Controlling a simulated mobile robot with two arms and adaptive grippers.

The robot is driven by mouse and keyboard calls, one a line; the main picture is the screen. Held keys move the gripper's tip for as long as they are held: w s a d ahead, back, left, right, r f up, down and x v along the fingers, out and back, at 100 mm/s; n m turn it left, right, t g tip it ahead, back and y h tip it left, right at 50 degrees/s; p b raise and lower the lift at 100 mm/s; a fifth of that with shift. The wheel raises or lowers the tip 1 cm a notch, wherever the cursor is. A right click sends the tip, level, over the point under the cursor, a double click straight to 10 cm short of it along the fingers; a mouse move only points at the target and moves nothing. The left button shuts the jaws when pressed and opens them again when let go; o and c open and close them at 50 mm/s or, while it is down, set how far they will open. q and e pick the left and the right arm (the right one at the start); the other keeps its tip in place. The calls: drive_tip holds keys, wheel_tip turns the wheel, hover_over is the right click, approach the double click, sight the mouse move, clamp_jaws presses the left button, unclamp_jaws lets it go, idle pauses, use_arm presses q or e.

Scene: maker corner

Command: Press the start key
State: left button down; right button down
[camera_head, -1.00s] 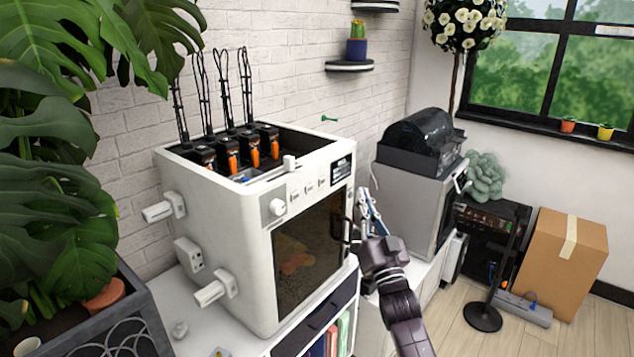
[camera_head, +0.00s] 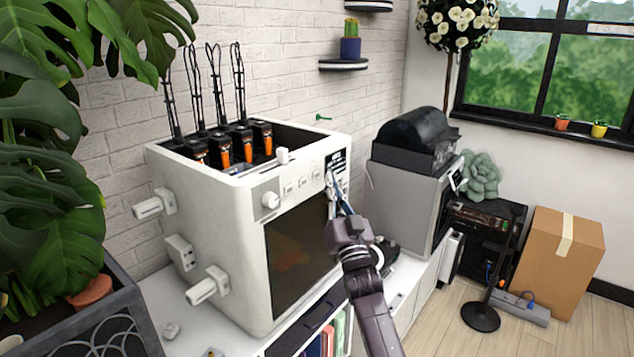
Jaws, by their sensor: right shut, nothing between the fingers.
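A white 3D printer (camera_head: 205,215) stands on the white cabinet, with a dark front window (camera_head: 295,262). Its upper front panel has a round knob (camera_head: 271,200), a row of small keys (camera_head: 303,183) and a dark display (camera_head: 338,160) at the right end. The key labels are too small to read, so I cannot tell which one is the start key. My right gripper (camera_head: 331,178) is shut and empty, its fingertips at the panel just right of the keys and covering the lower part of the display. I cannot tell whether they touch. My left gripper is not in view.
A grey machine with a black lid (camera_head: 415,145) stands to the right of the printer. A large plant (camera_head: 40,150) fills the left side. A cardboard box (camera_head: 560,262) and a black stand (camera_head: 481,316) are on the floor at right.

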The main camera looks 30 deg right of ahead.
drive_tip(key=shift+w+a, duration=0.2)
drive_tip(key=shift+w, duration=0.35)
idle(1.1)
drive_tip(key=shift+w+a+b, duration=0.2)
drive_tip(key=shift+w+b, duration=0.1)
drive_tip(key=shift+w, duration=0.05)
drive_tip(key=shift+w+a, duration=0.15)
drive_tip(key=shift+w, duration=0.2)
idle(0.6)
drive_tip(key=shift+s, duration=0.15)
drive_tip(key=shift+s+d, duration=0.35)
drive_tip(key=shift+s, duration=0.25)
